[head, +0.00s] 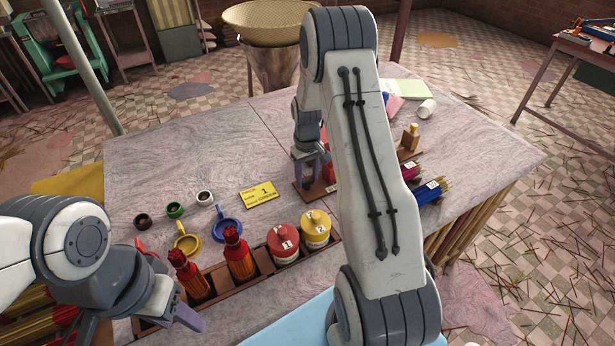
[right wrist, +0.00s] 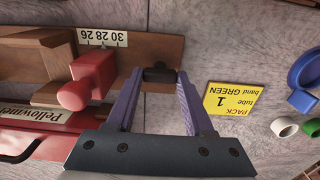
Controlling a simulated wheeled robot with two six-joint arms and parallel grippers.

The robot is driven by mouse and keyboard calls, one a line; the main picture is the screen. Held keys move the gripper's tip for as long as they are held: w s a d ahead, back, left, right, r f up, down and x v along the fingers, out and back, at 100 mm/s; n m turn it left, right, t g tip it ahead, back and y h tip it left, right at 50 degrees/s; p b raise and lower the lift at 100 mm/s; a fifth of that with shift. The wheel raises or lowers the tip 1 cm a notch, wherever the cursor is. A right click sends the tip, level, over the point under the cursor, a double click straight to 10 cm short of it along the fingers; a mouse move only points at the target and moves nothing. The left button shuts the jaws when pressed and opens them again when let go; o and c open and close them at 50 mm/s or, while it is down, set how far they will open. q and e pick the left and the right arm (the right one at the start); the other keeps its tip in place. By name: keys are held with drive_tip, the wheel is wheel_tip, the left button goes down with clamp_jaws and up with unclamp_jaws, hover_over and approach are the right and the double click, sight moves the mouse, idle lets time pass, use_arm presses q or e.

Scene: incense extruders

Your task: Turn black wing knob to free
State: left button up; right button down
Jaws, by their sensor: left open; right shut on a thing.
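The black wing knob (right wrist: 160,75) sits at the end of the wooden base (right wrist: 150,48) of a red extruder (right wrist: 92,80). In the right wrist view my right gripper (right wrist: 160,78) has its two purple fingers closed on the knob, one on each side. In the head view my right gripper (head: 311,160) is at the left end of the extruder's base (head: 316,190), and my arm hides most of the extruder and the knob. A scale strip (right wrist: 102,37) with 30, 28, 26 lies along the base. My left gripper (head: 172,312) is open and empty at the front left, over the table edge.
A yellow card (head: 258,193) reading "PACK 1 tube band GREEN" lies left of the extruder. Several small rings (head: 175,210) and cups are farther left. A wooden rack (head: 262,283) with red bottles (head: 239,260) and lidded jars (head: 283,243) lines the front. The back-left tabletop is clear.

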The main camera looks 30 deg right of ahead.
sight(307, 180)
drive_tip(key=shift+w+r, duration=0.1)
idle(0.4)
drive_tip(key=shift+c, duration=1.4)
unclamp_jaws()
wheel_tip(307, 180, up, 10)
drive_tip(key=b, duration=0.1)
drive_tip(key=shift+r+b, duration=0.2)
drive_tip(key=shift+b, duration=0.15)
